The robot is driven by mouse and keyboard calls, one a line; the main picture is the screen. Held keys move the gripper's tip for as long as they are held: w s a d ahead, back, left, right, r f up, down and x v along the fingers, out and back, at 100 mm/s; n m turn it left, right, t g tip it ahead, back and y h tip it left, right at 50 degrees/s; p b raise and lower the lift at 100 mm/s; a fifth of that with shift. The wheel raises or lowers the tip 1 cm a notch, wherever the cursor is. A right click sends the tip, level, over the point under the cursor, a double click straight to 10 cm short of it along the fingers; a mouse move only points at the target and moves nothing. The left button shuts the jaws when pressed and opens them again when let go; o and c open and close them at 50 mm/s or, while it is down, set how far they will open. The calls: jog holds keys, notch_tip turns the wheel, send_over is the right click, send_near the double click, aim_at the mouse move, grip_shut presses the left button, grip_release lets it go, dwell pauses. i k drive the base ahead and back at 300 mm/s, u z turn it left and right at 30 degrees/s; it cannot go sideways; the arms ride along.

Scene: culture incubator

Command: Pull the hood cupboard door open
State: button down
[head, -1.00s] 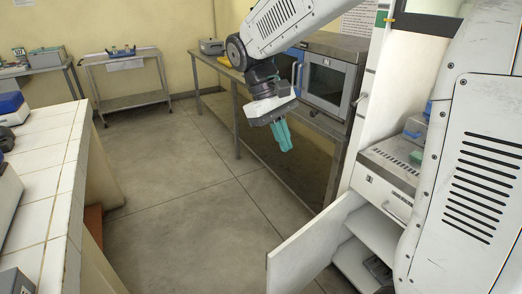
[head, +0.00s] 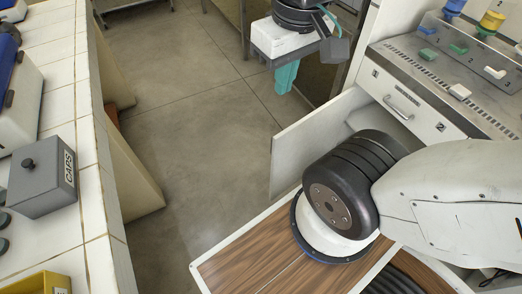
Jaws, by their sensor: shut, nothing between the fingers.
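The hood cupboard door (head: 312,140) is a pale panel. It stands swung out from the hood's front, with an opening visible between it and the cabinet. My gripper (head: 285,78) has teal fingers, is shut and empty, and points down beyond the door's far upper side. I see no contact between the fingers and the door. My arm's dark joint hides the lower right of the door and much of the cupboard interior. The door's handle does not show.
Above the cupboard is a drawer with a metal handle (head: 398,106). The hood worktop (head: 400,52) holds coloured pieces and bottles. At left, a tiled bench (head: 62,112) carries a grey CAPS box (head: 42,180). Clear floor (head: 190,110) lies between bench and door.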

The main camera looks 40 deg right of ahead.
aim_at(295, 148)
jog(key=u, duration=0.2)
jog(key=k, duration=0.95)
jog(key=z, duration=1.05)
jog(key=i, duration=0.5)
